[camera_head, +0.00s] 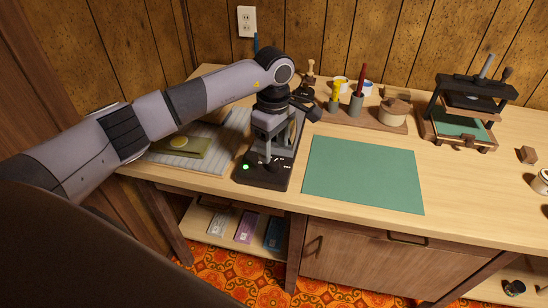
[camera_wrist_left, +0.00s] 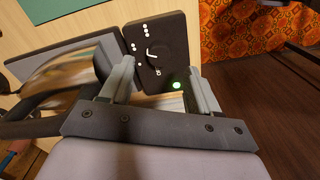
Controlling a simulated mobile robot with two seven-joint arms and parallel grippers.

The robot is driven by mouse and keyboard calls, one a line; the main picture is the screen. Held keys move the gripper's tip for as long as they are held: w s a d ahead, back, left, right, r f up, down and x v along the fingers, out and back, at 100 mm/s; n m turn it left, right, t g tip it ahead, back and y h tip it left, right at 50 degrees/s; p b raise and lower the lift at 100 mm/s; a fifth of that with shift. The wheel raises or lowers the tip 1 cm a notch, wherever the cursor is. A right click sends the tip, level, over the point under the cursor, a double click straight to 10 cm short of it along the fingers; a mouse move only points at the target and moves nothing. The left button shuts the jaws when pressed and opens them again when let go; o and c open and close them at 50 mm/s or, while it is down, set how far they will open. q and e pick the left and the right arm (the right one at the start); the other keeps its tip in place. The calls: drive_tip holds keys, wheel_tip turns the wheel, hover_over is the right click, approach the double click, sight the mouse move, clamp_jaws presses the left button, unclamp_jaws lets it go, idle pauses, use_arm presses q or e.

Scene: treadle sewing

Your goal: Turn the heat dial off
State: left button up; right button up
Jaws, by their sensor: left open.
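A black device with a flat control panel (camera_head: 262,177) stands on the bench, and a green light glows at its front left. In the left wrist view the panel (camera_wrist_left: 176,28) carries a round dark heat dial (camera_wrist_left: 153,50) with a white pointer line and white dot marks around it. The green light (camera_wrist_left: 177,85) shows lit there too. My left gripper (camera_head: 268,148) points down over the panel. In the wrist view its open fingers (camera_wrist_left: 157,78) stand either side of the space before the dial; I cannot tell whether they touch it. The right gripper is not in view.
A green mat (camera_head: 364,174) lies right of the device. A wooden tool holder (camera_head: 375,120) stands behind it, and a black press (camera_head: 465,105) stands farther right. A shiny curved part (camera_wrist_left: 70,78) is close beside the gripper.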

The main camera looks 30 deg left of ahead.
sight(274, 161)
use_arm(q)
drive_tip(key=shift+f, duration=2.35)
drive_tip(key=c, duration=1)
drive_tip(key=shift+c, duration=0.2)
drive_tip(key=n, duration=0.4)
drive_tip(key=shift+w+n, duration=0.1)
drive_tip(key=shift+n, duration=0.2)
drive_tip(key=n, duration=0.5)
drive_tip(key=shift+r, duration=0.1)
drive_tip(key=n, duration=0.5)
drive_tip(key=shift+n, duration=0.4)
drive_tip(key=shift+w+a+n+p, duration=0.1)
drive_tip(key=shift+n+p, duration=0.45)
drive_tip(key=shift+n, duration=1.65)
